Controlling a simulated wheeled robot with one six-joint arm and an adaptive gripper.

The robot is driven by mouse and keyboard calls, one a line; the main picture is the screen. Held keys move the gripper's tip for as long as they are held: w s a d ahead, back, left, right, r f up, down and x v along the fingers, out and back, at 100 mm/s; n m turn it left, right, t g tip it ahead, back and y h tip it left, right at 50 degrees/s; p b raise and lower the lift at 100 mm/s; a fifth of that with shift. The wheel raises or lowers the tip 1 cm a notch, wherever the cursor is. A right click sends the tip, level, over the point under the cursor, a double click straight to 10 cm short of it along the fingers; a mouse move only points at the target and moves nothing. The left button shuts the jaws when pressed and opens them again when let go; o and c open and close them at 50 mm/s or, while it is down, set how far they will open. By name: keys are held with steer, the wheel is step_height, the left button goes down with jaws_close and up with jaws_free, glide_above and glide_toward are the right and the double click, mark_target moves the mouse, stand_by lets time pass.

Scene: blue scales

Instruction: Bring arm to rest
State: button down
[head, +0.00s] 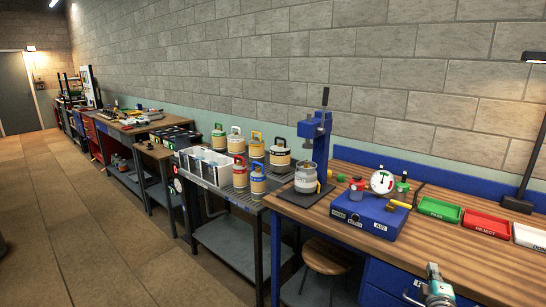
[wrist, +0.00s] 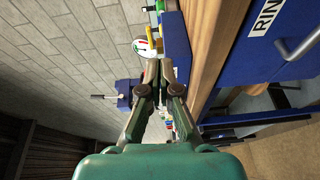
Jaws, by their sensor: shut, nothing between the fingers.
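My gripper (wrist: 158,68) is shut and empty in the wrist view, its two dark fingers together at the middle. In the head view my gripper (head: 434,272) shows at the bottom right, in front of the workbench's front edge. It is apart from the things on the bench. The wooden workbench (head: 475,251) has a blue drawer front, and its edge also shows in the wrist view (wrist: 217,48), where the picture is turned sideways. Most of my arm is out of view.
On the bench stand a blue gauge box (head: 367,216), a blue press (head: 322,150) with a grey canister (head: 306,178), and a green tray (head: 439,209), a red tray (head: 486,223) and a white tray. A stool (head: 328,257) stands under the bench. The floor (head: 110,240) at left is clear.

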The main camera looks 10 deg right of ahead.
steer(key=s+a+f+m+y, duration=0.2)
steer(key=s+a+f, duration=0.6)
steer(key=s+a, duration=0.4)
steer(key=s+a+f+m+y, duration=0.3)
steer(key=s+a+f, duration=0.5)
steer(key=a, duration=0.7)
steer(key=s+a+r+m+y, duration=0.1)
steer(key=s+a+r, duration=0.2)
steer(key=s, duration=0.6)
steer(key=s+a+r+m+y, duration=0.2)
steer(key=s+a+r, duration=0.1)
steer(key=s, duration=0.6)
steer(key=s+a+r+m+y, duration=0.1)
steer(key=s+a+r+m, duration=0.1)
steer(key=s+a, duration=0.3)
steer(key=s+r, duration=0.1)
steer(key=s, duration=0.3)
steer(key=shift+s+a+r+y, duration=0.15)
steer(key=shift+a+y, duration=0.1)
steer(key=shift+y, duration=0.05)
